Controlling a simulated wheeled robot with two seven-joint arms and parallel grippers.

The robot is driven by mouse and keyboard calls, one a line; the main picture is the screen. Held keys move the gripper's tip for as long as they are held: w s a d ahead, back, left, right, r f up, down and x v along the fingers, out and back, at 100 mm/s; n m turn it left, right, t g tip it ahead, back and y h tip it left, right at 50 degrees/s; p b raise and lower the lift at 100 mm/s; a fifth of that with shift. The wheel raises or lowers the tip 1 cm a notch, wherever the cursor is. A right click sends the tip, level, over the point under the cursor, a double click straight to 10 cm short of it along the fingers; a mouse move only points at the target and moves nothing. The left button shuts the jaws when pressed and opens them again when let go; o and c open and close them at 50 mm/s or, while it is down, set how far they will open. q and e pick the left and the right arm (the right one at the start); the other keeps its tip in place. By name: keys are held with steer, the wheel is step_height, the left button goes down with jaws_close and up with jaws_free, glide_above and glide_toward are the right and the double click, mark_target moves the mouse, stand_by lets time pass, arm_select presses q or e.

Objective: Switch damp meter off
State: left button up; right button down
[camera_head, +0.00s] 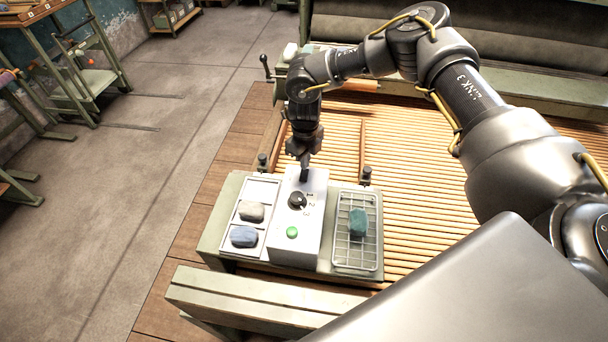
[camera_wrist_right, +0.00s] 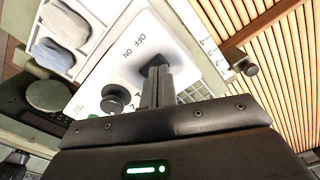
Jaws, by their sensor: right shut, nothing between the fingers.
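The damp meter (camera_head: 313,240) is a pale box on the bench, with a black dial marked 1 2 3 and a green button (camera_head: 292,232). In the right wrist view its white panel (camera_wrist_right: 126,62) reads OFF and ON beside a dark switch (camera_wrist_right: 157,62). My right gripper (camera_head: 304,175) points down at the far end of the meter. Its shut, empty fingers (camera_wrist_right: 156,80) are at the switch and partly hide it; I cannot tell whether they touch it or which way it is set. The dial (camera_wrist_right: 115,98) is left of the fingers. My left gripper is not in view.
A white tray (camera_head: 266,190) with a grey stone (camera_head: 251,211) and a blue stone (camera_head: 243,236) is left of the meter. A wire rack (camera_head: 357,258) with a teal block (camera_head: 358,222) is right of it. Dark-knobbed posts stand near the back corners. Slatted decking (camera_head: 425,200) lies to the right.

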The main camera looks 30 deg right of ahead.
steer(key=shift+f+b, duration=0.65)
steer(key=shift+f, duration=0.35)
stand_by(0.5)
steer(key=shift+r, duration=0.15)
steer(key=shift+r+p, duration=0.55)
steer(key=shift+p, duration=0.15)
steer(key=shift+r+p, duration=2.1)
steer(key=shift+r, duration=0.75)
